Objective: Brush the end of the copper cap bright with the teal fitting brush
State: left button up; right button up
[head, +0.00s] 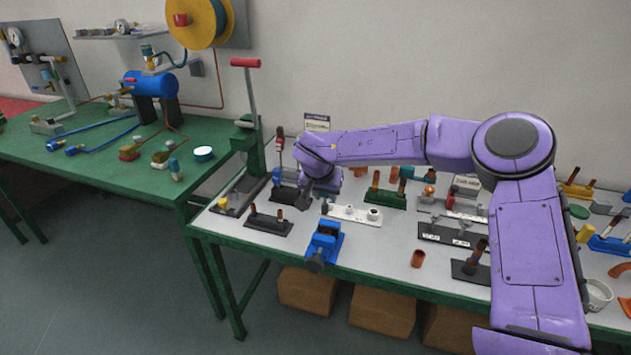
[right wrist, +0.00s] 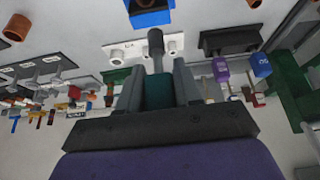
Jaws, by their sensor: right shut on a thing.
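My right gripper (head: 322,188) is over the workbench, behind the white holder. In the right wrist view its jaws (right wrist: 158,88) are shut on the teal handle of the fitting brush (right wrist: 158,92). The brush's grey head points away from the jaws, toward the white holder and blue vise. A short copper cup (head: 418,258) stands on the bench right of the vise, and it also shows in the right wrist view (right wrist: 17,27). I cannot tell whether it is the copper cap. The brush is not distinct in the head view. My left gripper is not in view.
A blue vise (head: 324,243) sits at the bench's front edge. The white holder (head: 352,215) and black holder (head: 268,223) stand near it. A green press with a red handle (head: 245,63) rises at left. Clear bench lies between the vise and copper cup.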

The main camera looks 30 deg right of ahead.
jog(key=shift+d+r, duration=0.1)
jog(key=shift+r, duration=0.05)
jog(key=shift+s+r, duration=0.4)
jog(key=shift+s, duration=0.45)
jog(key=shift+w+p, duration=0.25)
jog(key=shift+p, duration=0.8)
notch_tip(320, 180, down, 6)
jog(key=shift+f+b, duration=0.1)
jog(key=shift+b, duration=1.05)
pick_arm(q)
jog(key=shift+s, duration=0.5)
pick_arm(e)
jog(key=shift+s, duration=0.1)
